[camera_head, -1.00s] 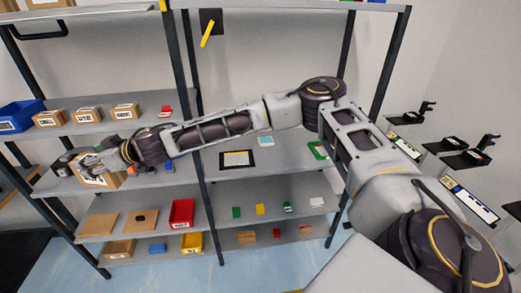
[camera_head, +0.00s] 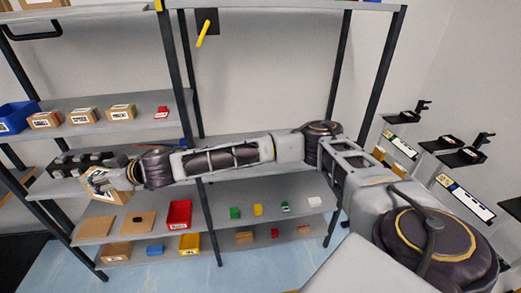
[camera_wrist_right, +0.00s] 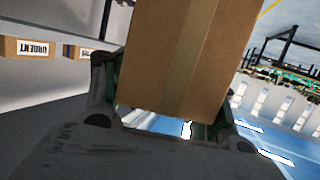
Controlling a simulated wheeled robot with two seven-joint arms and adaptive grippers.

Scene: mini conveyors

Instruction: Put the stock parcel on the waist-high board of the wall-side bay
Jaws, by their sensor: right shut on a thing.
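The parcel, a brown cardboard box (camera_head: 116,195), is held in my right gripper (camera_head: 98,182) at the front edge of the left bay's middle board. In the right wrist view the parcel (camera_wrist_right: 180,60) fills the space between the fingers, its plain taped side showing. The gripper is shut on it. I cannot tell whether it touches the board. My right arm stretches across the shelving and hides much of the right bay's middle board (camera_head: 235,172). My left gripper is not in view.
The left bay's upper board (camera_head: 140,114) carries labelled cartons (camera_head: 84,115), a blue bin (camera_head: 18,117) and a small red item (camera_head: 161,112). Lower boards hold a red bin (camera_head: 179,213), a yellow bin (camera_head: 190,244) and small blocks. A dark post (camera_head: 208,220) separates the bays. Wall brackets stand at right.

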